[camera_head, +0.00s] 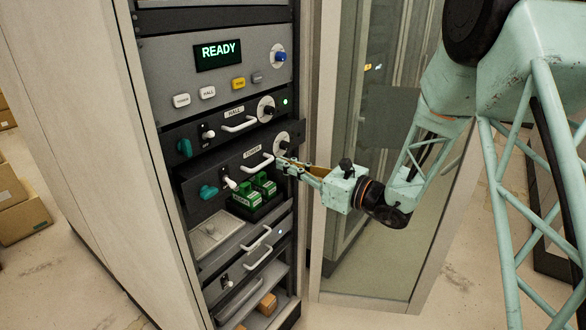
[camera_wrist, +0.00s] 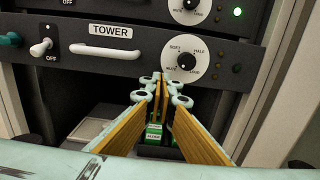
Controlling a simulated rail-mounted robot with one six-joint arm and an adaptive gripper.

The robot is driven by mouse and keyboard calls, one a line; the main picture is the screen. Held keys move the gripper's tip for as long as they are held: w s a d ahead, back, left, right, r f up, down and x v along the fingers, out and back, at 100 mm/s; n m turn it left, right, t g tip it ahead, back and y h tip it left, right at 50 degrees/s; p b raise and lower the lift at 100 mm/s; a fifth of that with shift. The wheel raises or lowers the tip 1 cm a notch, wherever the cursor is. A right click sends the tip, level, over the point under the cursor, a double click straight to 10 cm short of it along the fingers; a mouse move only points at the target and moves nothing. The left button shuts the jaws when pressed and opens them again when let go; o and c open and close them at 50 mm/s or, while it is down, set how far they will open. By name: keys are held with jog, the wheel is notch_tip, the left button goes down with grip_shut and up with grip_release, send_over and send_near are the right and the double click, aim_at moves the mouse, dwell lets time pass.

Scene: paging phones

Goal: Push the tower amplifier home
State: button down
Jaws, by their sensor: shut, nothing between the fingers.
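The tower amplifier (camera_head: 226,170) is a dark panel in the rack, marked TOWER, with a white handle, a dial, a teal knob and a toggle switch. In the head view it stands out in front of the hall amplifier (camera_head: 222,128) above it. The wrist view shows the tower panel (camera_wrist: 140,67) straight ahead. My gripper (camera_head: 281,164) is shut and empty at the panel's right part. In the wrist view its fingertips (camera_wrist: 160,79) are right of the handle and just below the dial (camera_wrist: 186,62). I cannot tell whether they touch the panel.
A bay below the tower amplifier holds green-labelled blocks (camera_head: 255,192). More units with white handles (camera_head: 257,250) sit lower. The control panel (camera_head: 217,55) reading READY is at the top. A glass-fronted cabinet (camera_head: 375,200) stands at the right, behind my arm.

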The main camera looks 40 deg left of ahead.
aim_at(267, 158)
jog(key=shift+a, duration=0.45)
jog(key=a+b, duration=0.1)
jog(key=a, duration=0.4)
jog(key=shift+s+a, duration=0.15)
jog(key=shift+a, duration=0.4)
jog(key=shift+r, duration=0.1)
jog(key=d, duration=1.4)
jog(key=shift+w, duration=0.25)
